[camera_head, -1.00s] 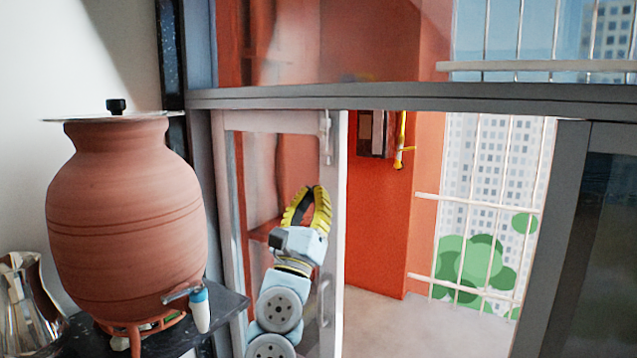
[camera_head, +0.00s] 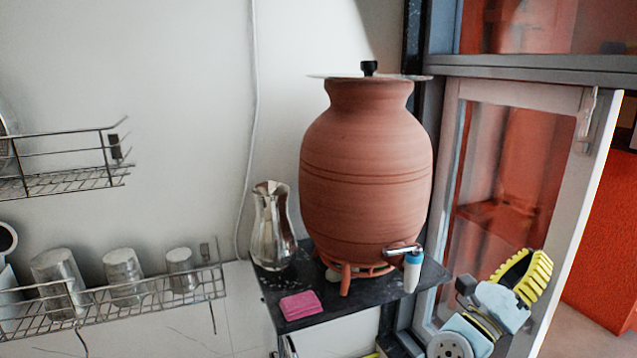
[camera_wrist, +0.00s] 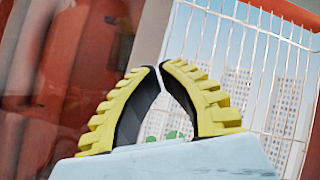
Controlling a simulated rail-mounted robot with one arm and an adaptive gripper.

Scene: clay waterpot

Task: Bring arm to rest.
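My gripper (camera_head: 527,272) is at the lower right of the head view, in front of the open glass door panel and right of the clay waterpot (camera_head: 366,175). Its yellow ribbed fingers point up. The wrist view shows the two fingers of my gripper (camera_wrist: 159,68) curved inward with their tips together or nearly so. Nothing is held between them. The waterpot stands upright on an orange stand on a dark shelf, with a lid on top. Its tap (camera_head: 412,270) with a white and blue spout faces my gripper side; a gap lies between them.
A metal jug (camera_head: 272,228) and a pink sponge (camera_head: 301,305) sit on the dark shelf (camera_head: 340,306). Wire racks (camera_head: 150,307) with metal cups hang at the left. The white-framed door panel (camera_head: 577,215) stands close behind my gripper. Beyond are red walls and a barred window.

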